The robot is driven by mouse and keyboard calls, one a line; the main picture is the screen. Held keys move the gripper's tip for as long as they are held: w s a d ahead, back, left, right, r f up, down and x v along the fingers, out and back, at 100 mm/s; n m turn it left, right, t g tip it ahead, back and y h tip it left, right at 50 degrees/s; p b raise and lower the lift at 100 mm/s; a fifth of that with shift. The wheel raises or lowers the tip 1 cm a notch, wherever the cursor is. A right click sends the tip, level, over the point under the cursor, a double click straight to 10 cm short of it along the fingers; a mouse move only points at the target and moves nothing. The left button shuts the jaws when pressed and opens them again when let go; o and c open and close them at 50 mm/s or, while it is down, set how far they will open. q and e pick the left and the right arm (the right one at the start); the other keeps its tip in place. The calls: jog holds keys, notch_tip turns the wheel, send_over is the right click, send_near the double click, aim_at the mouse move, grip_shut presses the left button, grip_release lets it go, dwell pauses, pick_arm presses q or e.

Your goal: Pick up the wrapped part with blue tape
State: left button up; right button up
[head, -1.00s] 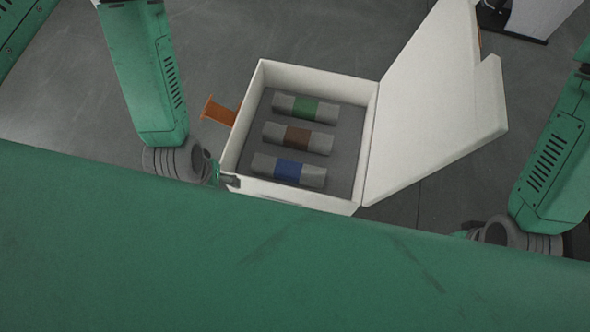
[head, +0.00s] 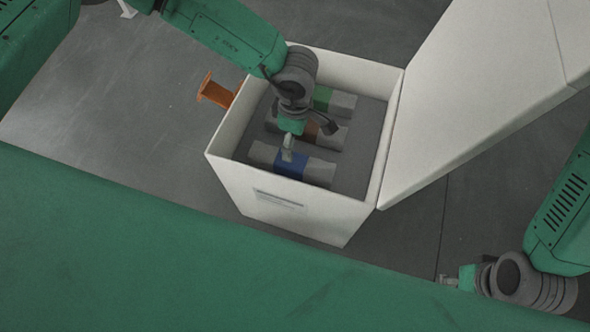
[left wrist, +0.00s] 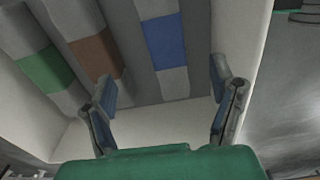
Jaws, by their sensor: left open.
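The wrapped part with blue tape (head: 291,164) lies in the open white box (head: 283,210), nearest the front wall. It is a grey roll with a blue band around its middle; in the left wrist view its blue band (left wrist: 164,42) shows beyond the fingers. My left gripper (head: 300,146) reaches down into the box, above the blue-taped part. In the left wrist view my left gripper (left wrist: 168,100) is open, with nothing between its fingers. My right gripper (head: 452,281) is low at the right, outside the box; its fingers are too small to judge.
The brown-taped part (head: 335,136) and green-taped part (head: 338,101) lie behind the blue-taped one, partly hidden by my left gripper. The box's lid (head: 470,100) stands open on the right. Free floor lies left.

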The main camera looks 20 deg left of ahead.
aim_at(292, 165)
pick_arm(q)
jog(key=f+b, duration=0.1)
jog(key=f, duration=0.1)
jog(key=a+f+b, duration=0.1)
jog(key=f, duration=0.2)
jog(key=a+f+b, duration=0.1)
jog(key=f, duration=0.2)
jog(key=shift+f, duration=0.25)
jog(key=shift+d+f, duration=0.25)
jog(key=shift+d, duration=0.35)
jog(key=f+b, duration=0.2)
jog(key=f, duration=0.1)
jog(key=f+b, duration=0.1)
jog(key=shift+s+a+f, duration=0.2)
jog(key=shift+s+f, duration=0.1)
jog(key=shift+f, duration=0.1)
jog(key=shift+a+f, duration=0.15)
jog(key=shift+d, duration=0.35)
jog(key=c, duration=1.2)
jog(key=shift+r, duration=0.2)
grip_shut()
pick_arm(e)
notch_tip(292, 165, down, 6)
jog(key=shift+a, duration=0.4)
